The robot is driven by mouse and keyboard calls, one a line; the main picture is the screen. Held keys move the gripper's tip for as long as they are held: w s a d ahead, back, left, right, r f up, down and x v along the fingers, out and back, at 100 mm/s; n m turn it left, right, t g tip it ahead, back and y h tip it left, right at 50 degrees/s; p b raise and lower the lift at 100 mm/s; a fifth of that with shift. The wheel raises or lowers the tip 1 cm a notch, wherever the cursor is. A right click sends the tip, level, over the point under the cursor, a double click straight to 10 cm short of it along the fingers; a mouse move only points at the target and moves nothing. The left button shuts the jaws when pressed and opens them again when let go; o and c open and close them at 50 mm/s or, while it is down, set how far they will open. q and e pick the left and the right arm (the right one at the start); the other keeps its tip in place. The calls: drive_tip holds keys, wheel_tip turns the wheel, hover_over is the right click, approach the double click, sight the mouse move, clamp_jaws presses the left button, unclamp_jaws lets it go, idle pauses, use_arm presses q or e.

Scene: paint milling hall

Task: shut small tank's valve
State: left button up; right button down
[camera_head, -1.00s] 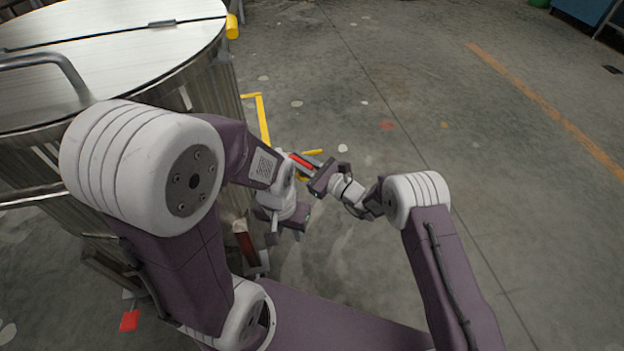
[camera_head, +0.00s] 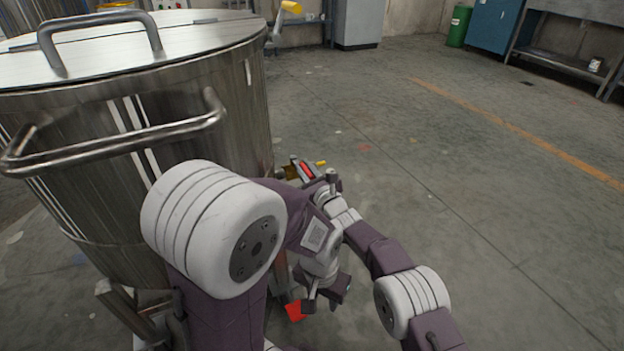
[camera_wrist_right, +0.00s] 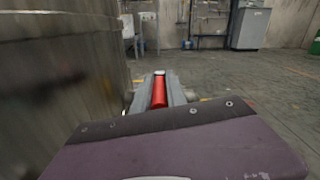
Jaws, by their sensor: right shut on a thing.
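The steel tank (camera_head: 225,110) with its lid fills the left of the head view. The red valve handle (camera_head: 306,169) shows low beside the tank's right side. My right gripper (camera_head: 308,170) is shut on this handle. In the right wrist view the red handle (camera_wrist_right: 159,91) lies lengthwise between the grey fingers of the right gripper (camera_wrist_right: 160,88), close to the tank wall (camera_wrist_right: 60,90). The valve body is mostly hidden by the gripper and arms. My left gripper (camera_head: 325,302) hangs lower, its fingers apart and apparently empty, near a red piece (camera_head: 295,312) close to the floor.
The tank's bar handle (camera_head: 120,143) juts toward me. The floor on the right is clear, with an orange line (camera_head: 510,122). A grey cabinet (camera_head: 358,22), a green drum (camera_head: 459,25) and a bench stand far back.

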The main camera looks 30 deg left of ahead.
drive_tip(key=shift+s+a, duration=0.1)
idle(0.4)
drive_tip(key=c, duration=1.3)
unclamp_jaws()
drive_tip(key=shift+c, duration=0.2)
drive_tip(key=shift+f, duration=0.1)
drive_tip(key=shift+s+d+b, duration=0.35)
drive_tip(key=shift+d+b, duration=0.3)
drive_tip(key=b+v, duration=0.2)
drive_tip(key=v, duration=0.5)
drive_tip(key=shift+s+d, duration=0.2)
